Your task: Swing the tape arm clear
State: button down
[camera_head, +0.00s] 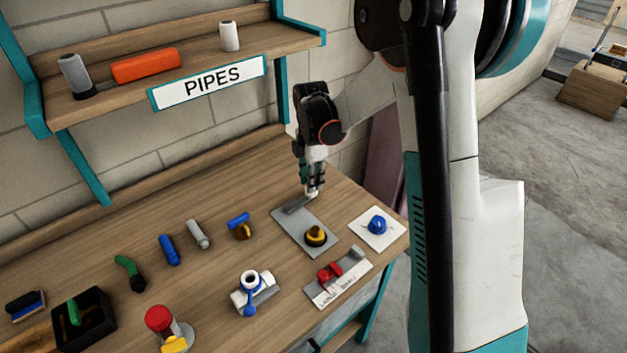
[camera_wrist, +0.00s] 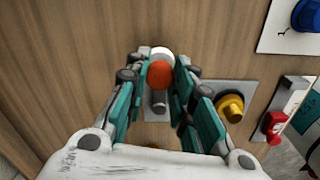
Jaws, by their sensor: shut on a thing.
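My gripper (camera_head: 312,190) reaches down to the far end of a grey plate (camera_head: 290,225) on the bench. In the wrist view my gripper (camera_wrist: 161,62) has its fingers on either side of an orange-red rounded knob (camera_wrist: 159,74), shut on it. A white round part (camera_wrist: 161,51) shows just beyond the knob. A grey bar (camera_head: 298,204) lies along the plate below my fingers; its near part shows in the wrist view (camera_wrist: 160,103). A yellow knob on a black base (camera_head: 315,235) stands on the plate's near end. I cannot tell which part is the tape arm; the fingers hide some of it.
A white card with a blue knob (camera_head: 377,225) lies to the right. A labelled plate with a red clamp-like part (camera_head: 335,272) is nearer. A white roll fixture (camera_head: 252,288) and several loose tools stand left. A shelf marked PIPES (camera_head: 210,84) overhangs the back.

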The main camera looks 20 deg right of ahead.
jog(key=shift+w, duration=0.1)
dwell(0.4)
jog(key=c, duration=1.3)
grip_release()
jog(key=shift+c, duration=0.2)
notch_tip(320, 180, up, 12)
jog(key=s+a+r+m+t, duration=0.2)
jog(key=s+r+m, duration=0.1)
jog(key=s+m, duration=0.3)
jog(key=s+a+r+m+t, duration=0.1)
jog(key=s+r+m+t, duration=0.2)
jog(key=s, duration=0.5)
jog(key=s+a+f+m+t, duration=0.1)
jog(key=s+a+m+t, duration=0.1)
jog(key=s+m, duration=0.8)
jog(key=shift+s+a+f, duration=0.15)
jog(key=shift+s+f, duration=0.25)
jog(key=shift+s, duration=0.5)
